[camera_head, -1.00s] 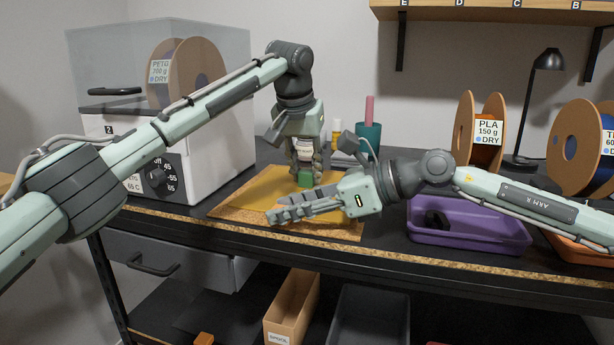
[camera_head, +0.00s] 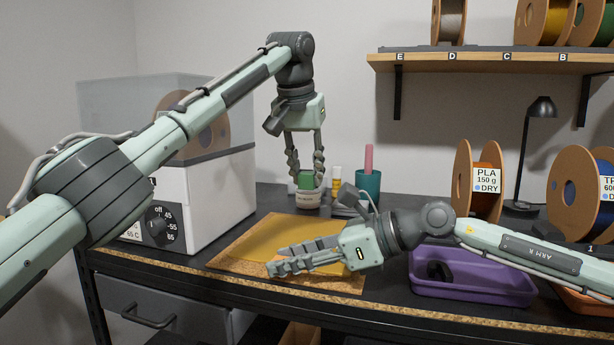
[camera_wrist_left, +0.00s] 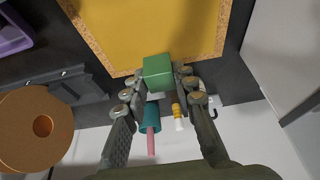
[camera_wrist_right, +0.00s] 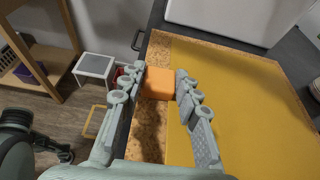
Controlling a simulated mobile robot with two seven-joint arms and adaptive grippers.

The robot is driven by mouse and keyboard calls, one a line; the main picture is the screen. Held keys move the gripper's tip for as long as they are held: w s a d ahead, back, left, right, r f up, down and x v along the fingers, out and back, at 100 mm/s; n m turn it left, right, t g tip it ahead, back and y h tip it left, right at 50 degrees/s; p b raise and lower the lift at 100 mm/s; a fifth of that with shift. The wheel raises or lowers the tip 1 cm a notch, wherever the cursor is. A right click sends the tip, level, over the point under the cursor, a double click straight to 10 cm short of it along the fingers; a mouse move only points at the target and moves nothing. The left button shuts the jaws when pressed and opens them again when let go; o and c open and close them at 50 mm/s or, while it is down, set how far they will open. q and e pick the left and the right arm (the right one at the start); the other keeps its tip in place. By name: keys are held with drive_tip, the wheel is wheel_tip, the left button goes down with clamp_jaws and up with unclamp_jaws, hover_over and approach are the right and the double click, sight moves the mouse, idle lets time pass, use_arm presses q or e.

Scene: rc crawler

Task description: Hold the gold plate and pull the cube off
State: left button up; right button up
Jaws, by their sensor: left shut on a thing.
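My left gripper (camera_head: 305,168) is shut on a green cube (camera_head: 306,181) and holds it in the air behind the gold plate. The cube also shows between the left fingertips in the left wrist view (camera_wrist_left: 158,72). The flat gold plate (camera_head: 290,232) lies on a cork-edged board; it fills much of the right wrist view (camera_wrist_right: 240,110). My right gripper (camera_head: 280,260) is open, low over the front edge of the plate. An orange block (camera_wrist_right: 158,83) shows between its fingertips in the right wrist view; contact is unclear.
A white dryer box (camera_head: 200,200) stands left of the plate. A labelled jar (camera_head: 307,201) and a teal cup (camera_head: 368,188) stand behind it. A purple tray (camera_head: 470,282), filament spools (camera_head: 480,180) and a lamp (camera_head: 540,110) are at right.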

drive_tip(key=o, duration=0.5)
drive_tip(key=shift+o, duration=0.2)
